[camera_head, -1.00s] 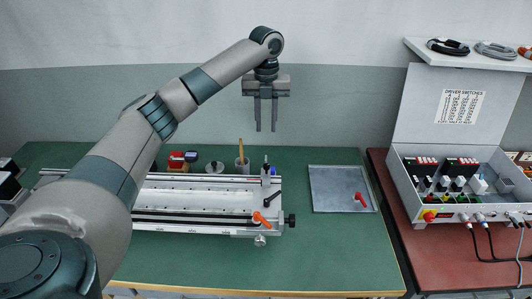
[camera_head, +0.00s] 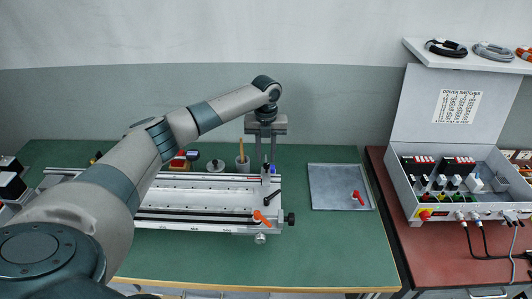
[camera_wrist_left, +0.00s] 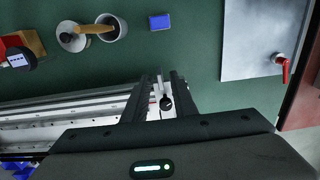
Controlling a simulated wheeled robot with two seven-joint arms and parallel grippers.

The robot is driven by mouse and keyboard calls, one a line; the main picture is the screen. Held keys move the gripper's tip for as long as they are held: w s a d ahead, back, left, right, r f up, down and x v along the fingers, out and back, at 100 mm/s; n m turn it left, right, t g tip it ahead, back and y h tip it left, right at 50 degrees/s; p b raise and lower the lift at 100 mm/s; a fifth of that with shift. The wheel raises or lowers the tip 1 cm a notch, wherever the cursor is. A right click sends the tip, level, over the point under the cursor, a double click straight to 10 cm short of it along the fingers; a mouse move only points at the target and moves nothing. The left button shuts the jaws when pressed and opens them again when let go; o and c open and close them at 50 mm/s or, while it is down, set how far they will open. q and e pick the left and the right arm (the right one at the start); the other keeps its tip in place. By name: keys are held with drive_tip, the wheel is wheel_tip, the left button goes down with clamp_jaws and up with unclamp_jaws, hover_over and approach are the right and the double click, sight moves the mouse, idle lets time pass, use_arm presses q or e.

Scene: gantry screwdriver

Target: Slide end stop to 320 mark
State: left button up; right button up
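A long pale slide rail (camera_head: 190,228) lies on the green bench, with its right end below my left gripper. A small grey upright piece with a black lever (camera_head: 267,181) stands at that end; it looks like the end stop. It also shows in the left wrist view, with a round black knob (camera_wrist_left: 166,103). My left gripper (camera_head: 266,160) is open and points down above this piece. In the wrist view, the gripper (camera_wrist_left: 160,77) has the piece showing between its fingers; I cannot tell contact. The scale marks are too small to read. My right gripper is out of view.
An orange lever (camera_head: 261,217) and a black knob (camera_head: 290,219) sit at the rail's right end. A cup with a wooden handle (camera_head: 242,163) stands behind. A metal tray (camera_head: 335,190) lies to the right. The front of the bench is clear.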

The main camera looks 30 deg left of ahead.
use_arm(q)
clamp_jaws()
idle(1.4)
